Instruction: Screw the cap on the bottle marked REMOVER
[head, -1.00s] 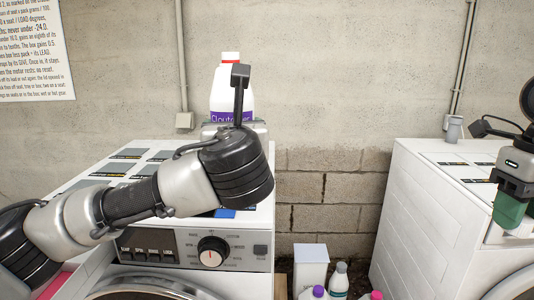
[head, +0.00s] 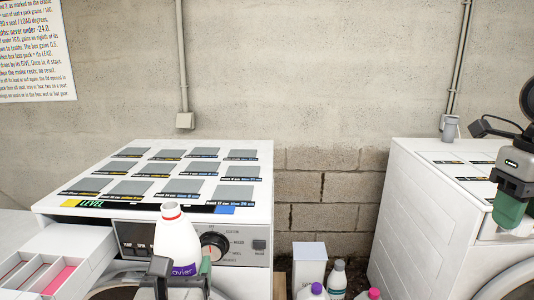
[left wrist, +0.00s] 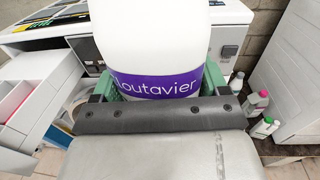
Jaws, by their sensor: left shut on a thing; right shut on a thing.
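My left gripper (head: 176,282) is shut on a white bottle (head: 176,240) with a purple label and a red ring at its neck. The bottle is upright before the left machine's front. In the left wrist view the white bottle (left wrist: 150,35) fills the top middle between green finger pads, and its label reads "outavier". Its top is out of that view. My right gripper (head: 509,208), with green fingers, is at the right edge by the right machine. It is shut, but what it holds cannot be made out. I can read REMOVER on no bottle, and no loose cap shows.
The left machine (head: 100,211) has grey pads on top and an open drawer (head: 98,248) at left. The right machine (head: 412,200) stands across a gap. In the gap are a white box (head: 310,268) and small bottles with purple (head: 317,288), grey (head: 339,266) and pink (head: 374,293) caps.

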